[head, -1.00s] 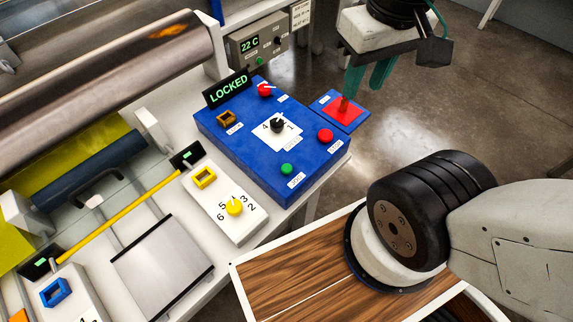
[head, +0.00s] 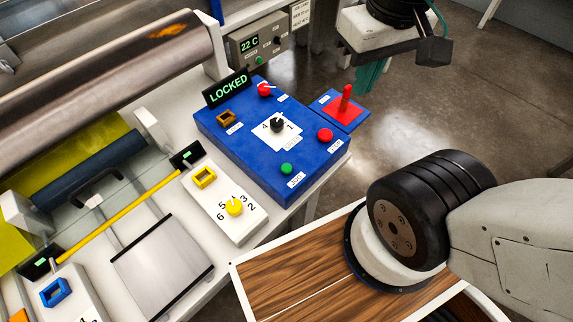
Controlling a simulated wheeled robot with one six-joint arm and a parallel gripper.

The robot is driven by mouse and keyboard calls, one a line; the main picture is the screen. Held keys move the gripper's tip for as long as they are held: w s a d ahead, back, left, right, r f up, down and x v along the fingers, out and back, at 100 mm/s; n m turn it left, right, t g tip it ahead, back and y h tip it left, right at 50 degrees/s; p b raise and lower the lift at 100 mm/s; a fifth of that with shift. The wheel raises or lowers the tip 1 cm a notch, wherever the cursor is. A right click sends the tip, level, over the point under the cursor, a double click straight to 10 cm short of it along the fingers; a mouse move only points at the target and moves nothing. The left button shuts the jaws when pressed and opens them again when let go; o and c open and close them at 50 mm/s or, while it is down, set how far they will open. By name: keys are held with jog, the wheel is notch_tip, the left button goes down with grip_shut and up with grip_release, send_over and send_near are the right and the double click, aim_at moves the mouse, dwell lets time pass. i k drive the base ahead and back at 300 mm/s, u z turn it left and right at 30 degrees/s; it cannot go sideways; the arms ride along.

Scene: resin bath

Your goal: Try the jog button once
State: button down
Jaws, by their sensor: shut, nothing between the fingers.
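The blue control panel (head: 235,150) stands on the white bench top. On it are a green button (head: 286,168) near its front corner and a red button (head: 325,135) near its right edge. A display (head: 228,89) at the panel's back left reads LOCKED. My gripper (head: 370,88) has teal fingers, shut and empty. In the picture it is above and right of the panel, beyond a red lever (head: 346,98).
The red lever stands on a red plate on a small blue box (head: 352,118) beside the panel. A white box with a yellow knob (head: 234,207) lies in front.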

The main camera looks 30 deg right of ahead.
aim_at(285, 168)
jog(key=z, duration=1.5)
jog(key=k, duration=1.3)
jog(key=u, duration=0.95)
